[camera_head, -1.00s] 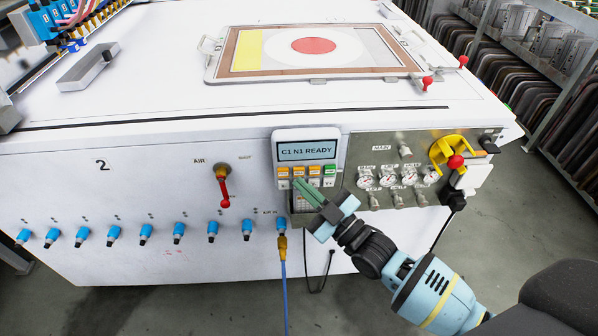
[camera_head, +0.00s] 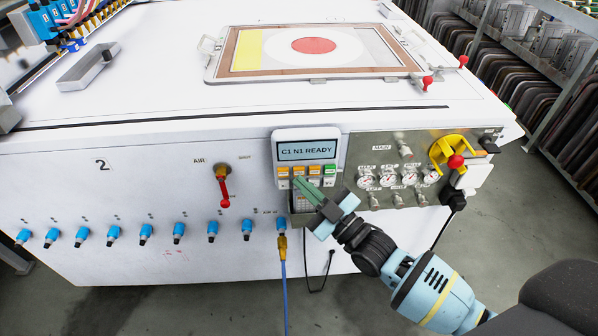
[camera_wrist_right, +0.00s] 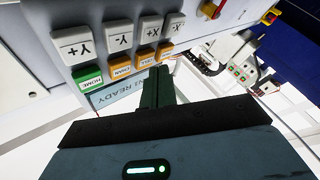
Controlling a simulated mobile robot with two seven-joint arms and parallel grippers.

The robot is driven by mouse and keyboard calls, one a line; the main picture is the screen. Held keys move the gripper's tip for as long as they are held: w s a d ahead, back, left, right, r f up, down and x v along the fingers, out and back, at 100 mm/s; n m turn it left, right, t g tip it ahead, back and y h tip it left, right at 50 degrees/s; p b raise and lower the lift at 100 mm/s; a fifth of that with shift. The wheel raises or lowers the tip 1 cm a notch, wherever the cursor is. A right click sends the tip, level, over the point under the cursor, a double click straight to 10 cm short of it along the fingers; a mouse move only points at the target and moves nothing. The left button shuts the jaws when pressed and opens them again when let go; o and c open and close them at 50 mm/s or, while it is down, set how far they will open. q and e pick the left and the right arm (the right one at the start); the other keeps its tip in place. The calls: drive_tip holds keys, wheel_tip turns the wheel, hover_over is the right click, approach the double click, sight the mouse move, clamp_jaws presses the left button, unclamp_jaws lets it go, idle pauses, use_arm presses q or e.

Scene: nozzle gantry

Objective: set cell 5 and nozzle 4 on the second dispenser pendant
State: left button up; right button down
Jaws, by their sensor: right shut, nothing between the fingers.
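The dispenser pendant (camera_head: 334,138) is a white box on the front of the machine marked 2. Its screen (camera_head: 306,151) reads "C1 N1 READY". Below the screen are three orange keys and a green key (camera_head: 329,170). My right gripper (camera_head: 299,181) is shut and empty, its tips just in front of the lower left keys. In the right wrist view, the pendant appears upside down, with the green HOME key (camera_wrist_right: 88,78) and orange CLEAN key (camera_wrist_right: 120,72). The shut fingers (camera_wrist_right: 157,75) are close to the two rightmost orange keys; contact cannot be told. They partly cover the screen.
A red-handled air valve (camera_head: 223,185) is left of the pendant. A gauge panel (camera_head: 395,150) and yellow main switch (camera_head: 450,150) are on the right. A blue hose (camera_head: 284,280) hangs below. A framed screen (camera_head: 225,60) lies on the machine top.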

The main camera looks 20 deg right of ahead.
use_arm(q)
drive_tip(key=shift+a+f, duration=0.1)
drive_tip(key=shift+f, duration=0.05)
use_arm(e)
drive_tip(key=shift+w+d, duration=0.1)
drive_tip(key=shift+w, duration=0.35)
idle(0.3)
use_arm(q)
drive_tip(key=shift+f, duration=0.1)
use_arm(e)
drive_tip(key=shift+w+d, duration=0.1)
drive_tip(key=shift+w, duration=0.2)
idle(0.5)
drive_tip(key=shift+s, duration=0.1)
drive_tip(key=shift+s+a+p, duration=0.25)
drive_tip(key=shift+s+p, duration=0.1)
drive_tip(key=shift+s, duration=0.35)
use_arm(q)
drive_tip(key=shift+w+r, duration=0.15)
drive_tip(key=shift+r, duration=0.45)
use_arm(e)
drive_tip(key=shift+s, duration=0.1)
drive_tip(key=shift+s, duration=0.1)
